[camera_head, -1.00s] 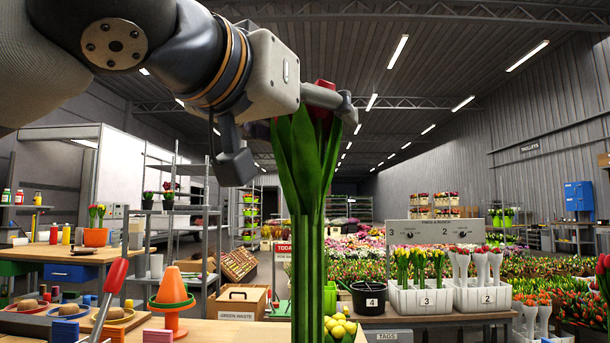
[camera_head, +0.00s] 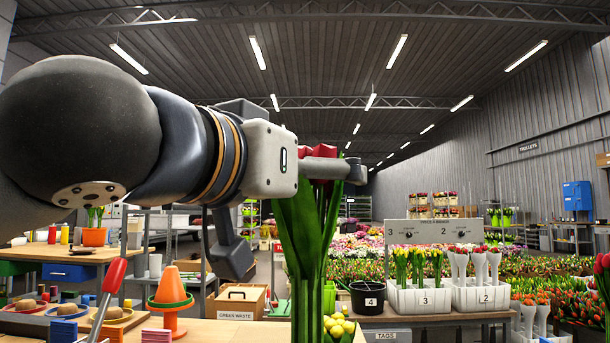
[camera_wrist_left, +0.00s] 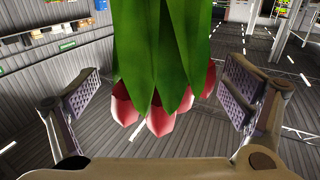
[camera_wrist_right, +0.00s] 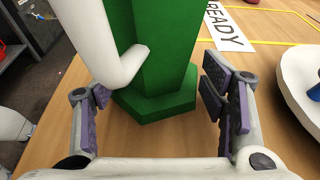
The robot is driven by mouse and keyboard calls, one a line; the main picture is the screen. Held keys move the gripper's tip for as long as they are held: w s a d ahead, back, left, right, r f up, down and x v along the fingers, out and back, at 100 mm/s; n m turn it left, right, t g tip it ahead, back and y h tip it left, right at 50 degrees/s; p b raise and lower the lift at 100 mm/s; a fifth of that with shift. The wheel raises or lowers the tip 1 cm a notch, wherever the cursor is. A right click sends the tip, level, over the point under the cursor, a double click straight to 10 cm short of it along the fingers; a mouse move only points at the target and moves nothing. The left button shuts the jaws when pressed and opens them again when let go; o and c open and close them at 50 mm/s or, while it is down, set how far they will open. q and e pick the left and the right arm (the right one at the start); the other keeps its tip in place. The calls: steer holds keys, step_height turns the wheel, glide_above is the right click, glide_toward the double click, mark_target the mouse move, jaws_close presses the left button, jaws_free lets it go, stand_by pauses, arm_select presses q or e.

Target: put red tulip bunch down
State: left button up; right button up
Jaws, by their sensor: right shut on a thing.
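The red tulip bunch (camera_head: 310,225) stands upright in the middle of the head view, red heads at the top, green leaves and stems below. My left gripper (camera_head: 335,168) is at its heads. In the left wrist view the left gripper (camera_wrist_left: 160,100) is open, its pads wide on both sides of the red heads (camera_wrist_left: 160,120) with gaps. In the right wrist view my right gripper (camera_wrist_right: 157,100) is shut on the bunch's green lower part (camera_wrist_right: 155,80), low over a wooden table (camera_wrist_right: 130,150). Whether the bunch's foot touches the table, I cannot tell.
A "READY" label (camera_wrist_right: 228,28) and yellow lines lie behind the bunch. A white round dish (camera_wrist_right: 300,80) is at right. An orange cone (camera_head: 168,290), a black bucket (camera_head: 368,297) and white tulip crates (camera_head: 420,300) stand around.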

arm_select(q)
steer(key=shift+r, duration=0.1)
arm_select(e)
steer(key=shift+f, duration=0.2)
arm_select(q)
steer(key=v, duration=1.2)
arm_select(e)
steer(key=o, duration=1.1)
arm_select(q)
steer(key=shift+w, duration=0.1)
arm_select(e)
steer(key=shift+r, duration=0.1)
steer(key=shift+d, duration=0.1)
